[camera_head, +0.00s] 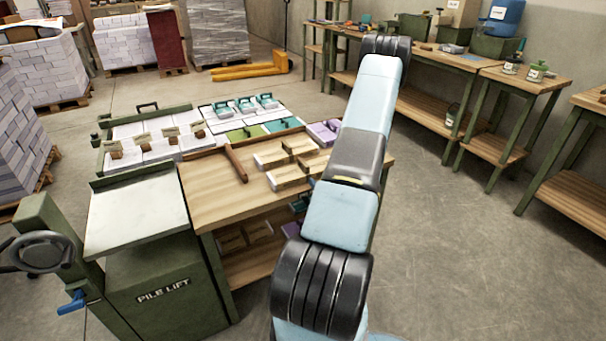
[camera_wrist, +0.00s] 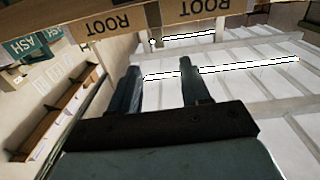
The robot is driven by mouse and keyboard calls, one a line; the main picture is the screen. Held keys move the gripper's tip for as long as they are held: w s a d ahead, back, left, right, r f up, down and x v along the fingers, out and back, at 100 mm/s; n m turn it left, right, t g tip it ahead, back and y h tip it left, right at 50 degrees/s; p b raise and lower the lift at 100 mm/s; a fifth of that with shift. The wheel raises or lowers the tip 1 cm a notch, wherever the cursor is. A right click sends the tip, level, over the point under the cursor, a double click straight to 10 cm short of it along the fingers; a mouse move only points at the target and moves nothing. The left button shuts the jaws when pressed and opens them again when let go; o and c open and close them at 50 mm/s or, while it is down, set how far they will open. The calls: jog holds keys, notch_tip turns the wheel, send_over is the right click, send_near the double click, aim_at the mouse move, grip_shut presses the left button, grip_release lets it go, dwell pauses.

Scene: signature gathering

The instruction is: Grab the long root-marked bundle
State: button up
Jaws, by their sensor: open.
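In the wrist view, two tan, upside-down labels reading ROOT, a left one (camera_wrist: 110,22) and a right one (camera_wrist: 197,9), show at the top edge. Which of them belongs to the long bundle I cannot tell. My gripper (camera_wrist: 161,72) is open, its two dark fingers apart with nothing seen held between them. The labels lie beyond the fingertips, apart from them in the picture. In the head view my gripper is not visible, and the bundle lettering is too small to read.
The wooden bench (camera_head: 213,195) bears several kraft-wrapped bundles (camera_head: 292,178) and a brown bar (camera_head: 236,163). Teal-topped bundles (camera_head: 245,104) and tan-tagged white stacks (camera_head: 143,143) stand behind. A green pile lift (camera_head: 165,285) is at front left. Floor (camera_head: 470,260) at right is clear.

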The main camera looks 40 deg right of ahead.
aim_at(303, 161)
jog(key=x, duration=1.3)
jog(key=shift+w+d, duration=0.15)
jog(key=shift+w, duration=0.1)
jog(key=shift+c, duration=0.3)
grip_shut()
